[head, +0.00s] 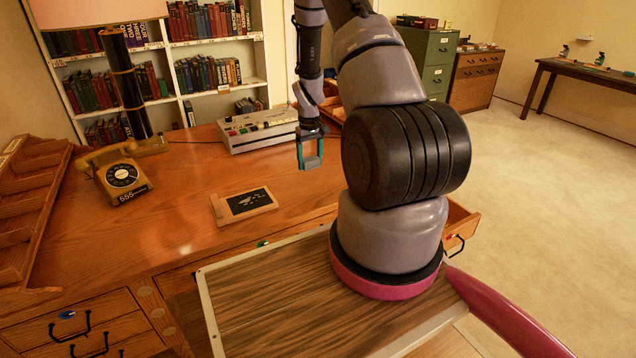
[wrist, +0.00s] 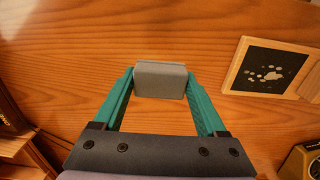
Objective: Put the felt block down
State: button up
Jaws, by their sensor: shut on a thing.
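The felt block (wrist: 160,82) is a small grey rectangular block. It sits between the tips of the teal fingers of my gripper (wrist: 160,88) in the wrist view. In the head view my gripper (head: 311,155) hangs fingers down over the right part of the wooden desk (head: 200,258), in front of the grey console. The gripper is shut on the block. Bare desk wood shows around the block in the wrist view; the gap beneath it is hard to judge.
A wooden board with a black panel (head: 244,204) lies on the desk; it also shows in the wrist view (wrist: 268,72). A yellow telephone (head: 122,178) and wooden tray rack (head: 30,200) stand left. A grey console (head: 258,130) is at the back. Bare desk lies between.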

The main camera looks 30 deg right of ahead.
aim_at(311, 187)
notch_tip(311, 187, down, 8)
jog(key=shift+f, duration=0.1)
dwell(0.4)
jog(key=o, duration=1.2)
jog(key=shift+f, duration=0.1)
jog(key=shift+o, duration=0.2)
